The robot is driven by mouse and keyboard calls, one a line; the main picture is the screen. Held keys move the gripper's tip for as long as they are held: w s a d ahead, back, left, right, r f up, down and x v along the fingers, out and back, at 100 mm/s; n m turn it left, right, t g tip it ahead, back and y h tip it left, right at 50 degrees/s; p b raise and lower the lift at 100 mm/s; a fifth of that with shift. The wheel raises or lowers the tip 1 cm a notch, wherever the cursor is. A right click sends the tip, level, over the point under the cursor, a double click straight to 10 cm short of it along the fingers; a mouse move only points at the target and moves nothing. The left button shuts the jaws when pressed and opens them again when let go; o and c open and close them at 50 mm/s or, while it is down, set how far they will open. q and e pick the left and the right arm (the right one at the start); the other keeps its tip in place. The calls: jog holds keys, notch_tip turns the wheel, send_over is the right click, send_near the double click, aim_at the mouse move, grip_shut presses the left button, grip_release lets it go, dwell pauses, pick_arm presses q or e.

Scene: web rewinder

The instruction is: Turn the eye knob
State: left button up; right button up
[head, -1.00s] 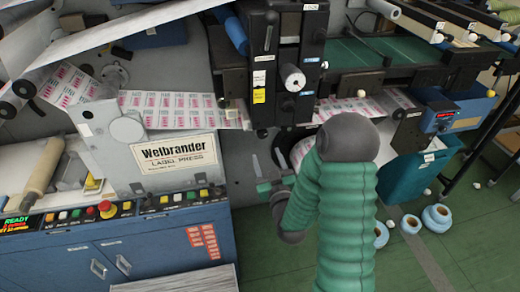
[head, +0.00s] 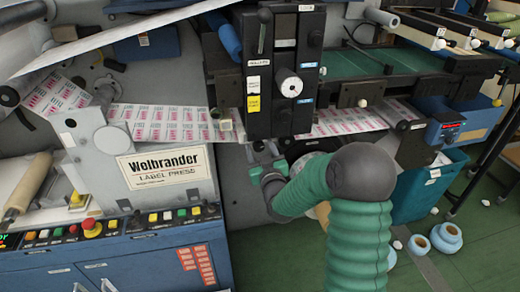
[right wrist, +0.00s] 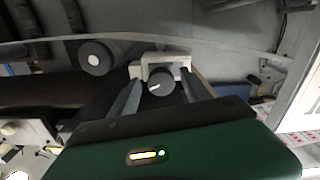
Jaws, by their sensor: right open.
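The eye knob (right wrist: 159,83) is a small dark round knob with a white pointer mark. It sits on a pale block in the right wrist view, framed between the two fingers of my right gripper (right wrist: 161,97). The fingers are apart, and I see no clear contact with the knob. In the head view, a small block with a knob (head: 226,124) at the edge of the label web appears to be the same one. My right gripper (head: 260,154) is just below and right of it, its fingertips small there. My left gripper is not in view.
A black upright unit (head: 258,75) with a white-faced knob (head: 291,87) stands above my right gripper. The printed label web (head: 165,122) runs across behind. The Welbrander panel (head: 165,165) is at left, a teal bin (head: 425,190) at right. Blue rolls (head: 445,237) lie on the floor.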

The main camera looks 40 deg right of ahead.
jog(key=shift+d, duration=0.1)
jog(key=shift+c, duration=1.1)
jog(key=shift+a, duration=0.25)
jog(key=c, duration=0.5)
grip_shut()
jog(key=shift+m, duration=0.5)
jog(key=o, duration=0.7)
grip_release()
jog(key=shift+f, duration=0.1)
